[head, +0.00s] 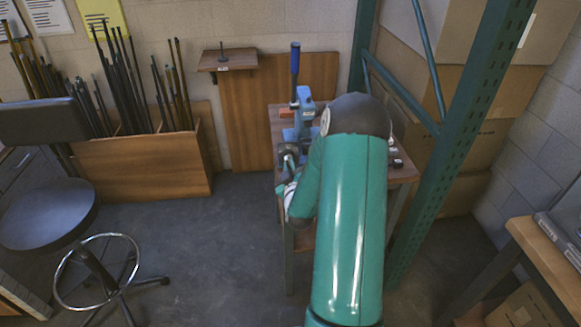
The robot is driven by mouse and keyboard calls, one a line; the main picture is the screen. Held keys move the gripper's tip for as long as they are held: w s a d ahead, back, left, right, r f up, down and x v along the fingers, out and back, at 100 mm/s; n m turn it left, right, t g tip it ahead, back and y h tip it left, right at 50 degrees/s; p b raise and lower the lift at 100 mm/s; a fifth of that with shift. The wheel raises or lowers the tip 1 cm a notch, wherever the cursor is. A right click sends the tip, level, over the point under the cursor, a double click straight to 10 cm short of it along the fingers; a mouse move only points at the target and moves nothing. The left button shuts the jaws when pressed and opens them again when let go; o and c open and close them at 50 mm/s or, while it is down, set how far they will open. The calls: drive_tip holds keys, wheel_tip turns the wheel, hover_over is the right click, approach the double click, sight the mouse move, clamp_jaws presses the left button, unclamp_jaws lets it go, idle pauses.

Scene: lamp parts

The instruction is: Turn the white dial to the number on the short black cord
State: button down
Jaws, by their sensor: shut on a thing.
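My gripper (289,158) is at the near left side of the workbench (402,175), low in front of a blue bench tool (304,112) with an upright blue handle. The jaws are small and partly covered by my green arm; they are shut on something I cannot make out. I cannot pick out the white dial; my arm hides much of the bench top. A short dark upright piece (222,50) stands on a small wooden ledge at the back wall, with a small white tag (223,59) too small to read. I cannot tell whether it is the short black cord.
Small dark and pale pieces (396,163) lie at the bench's right edge. A green steel rack post (460,130) stands close on the right, with cardboard boxes behind. A wooden bin (140,170) of long rods and a stool (50,215) are left. Floor between stool and bench is clear.

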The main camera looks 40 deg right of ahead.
drive_tip(key=m, duration=0.3)
drive_tip(key=shift+m, duration=2.1)
drive_tip(key=c, duration=1.4)
unclamp_jaws()
drive_tip(key=shift+c, duration=0.2)
drive_tip(key=v, duration=1.4)
